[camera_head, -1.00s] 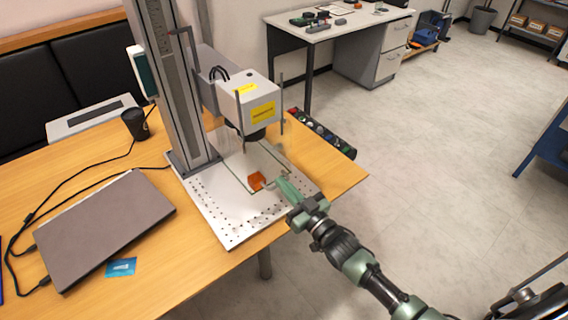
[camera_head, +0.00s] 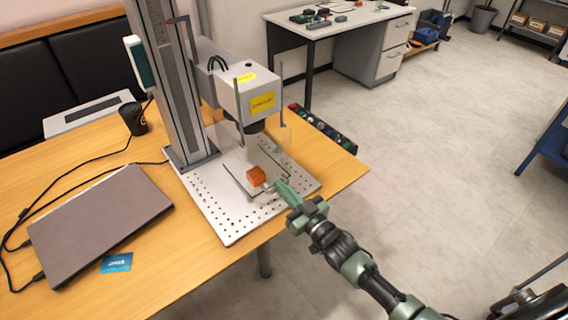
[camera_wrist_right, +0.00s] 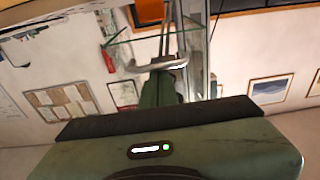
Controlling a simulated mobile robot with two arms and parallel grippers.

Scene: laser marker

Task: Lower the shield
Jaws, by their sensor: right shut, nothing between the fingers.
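The laser marker's clear shield (camera_head: 238,182) has thin green edges and hangs around the space under the white laser head (camera_head: 250,98). Its lower edge is close above the perforated base plate (camera_head: 228,228); whether it touches cannot be told. A small silver handle (camera_head: 268,187) is at its front, also seen in the wrist view (camera_wrist_right: 157,66). An orange block (camera_head: 257,175) shows behind the glass. My right gripper (camera_head: 277,183) is shut and empty, its fingertips at the handle; contact is unclear. My left gripper is out of view.
A closed laptop (camera_head: 100,222), a blue card (camera_head: 117,262) and a dark cup (camera_head: 134,118) are on the wooden table, left of the machine.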

